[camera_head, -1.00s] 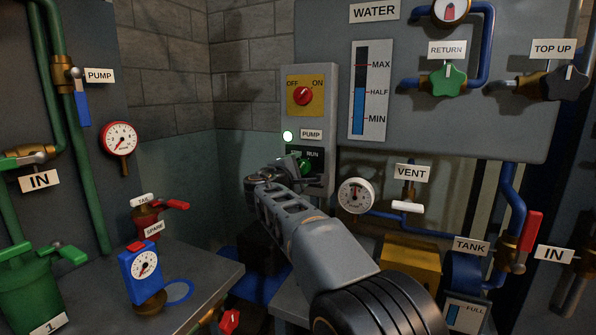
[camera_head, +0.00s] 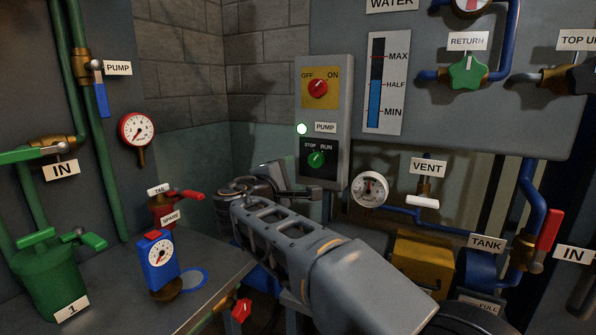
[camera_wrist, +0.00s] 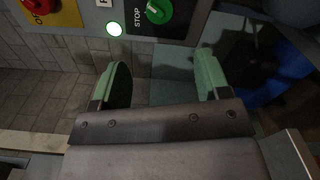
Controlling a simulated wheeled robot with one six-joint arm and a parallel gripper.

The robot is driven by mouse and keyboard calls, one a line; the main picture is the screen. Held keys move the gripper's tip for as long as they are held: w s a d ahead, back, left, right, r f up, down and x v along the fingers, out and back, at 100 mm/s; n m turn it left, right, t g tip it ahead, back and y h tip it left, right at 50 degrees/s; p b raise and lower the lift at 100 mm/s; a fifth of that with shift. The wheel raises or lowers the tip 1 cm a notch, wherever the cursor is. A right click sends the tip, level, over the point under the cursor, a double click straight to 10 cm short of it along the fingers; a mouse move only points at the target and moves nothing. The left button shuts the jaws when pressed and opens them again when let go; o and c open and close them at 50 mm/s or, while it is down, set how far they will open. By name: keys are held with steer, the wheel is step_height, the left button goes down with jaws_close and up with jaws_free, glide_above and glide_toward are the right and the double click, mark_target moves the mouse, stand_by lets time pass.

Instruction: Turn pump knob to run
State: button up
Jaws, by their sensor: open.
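The green pump knob (camera_head: 316,159) sits on a black plate marked STOP and RUN, low on the grey control box (camera_head: 343,100). Its pale pointer line appears to slant up and right, toward the RUN side. The knob also shows at the top edge of the wrist view (camera_wrist: 158,11), partly cut off, beside the STOP label. My gripper (camera_head: 295,180) is open and empty, below and in front of the knob, apart from it. In the wrist view its two green-tipped fingers (camera_wrist: 162,72) stand wide apart with nothing between them.
A red OFF/ON knob (camera_head: 318,88) on a yellow plate and a lit lamp (camera_head: 302,129) are above the green knob. A white gauge (camera_head: 370,189) and the vent valve (camera_head: 423,201) stand close right. A bench (camera_head: 215,290) lies lower left.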

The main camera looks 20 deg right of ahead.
steer(key=shift+v, duration=0.8)
steer(key=s+d+f+m+g+y+p, duration=0.2)
steer(key=s+d+m+g+y+p, duration=0.3)
steer(key=s+p, duration=0.65)
steer(key=s+a+m+g+y+p, duration=0.3)
steer(key=s+a+m+y+p, duration=0.3)
steer(key=p, duration=0.8)
steer(key=s+y, duration=0.2)
steer(key=s, duration=0.1)
steer(key=shift+a+m+g, duration=0.2)
steer(key=shift+m+g, duration=0.1)
steer(key=shift+m, duration=0.1)
steer(key=shift+f, duration=0.1)
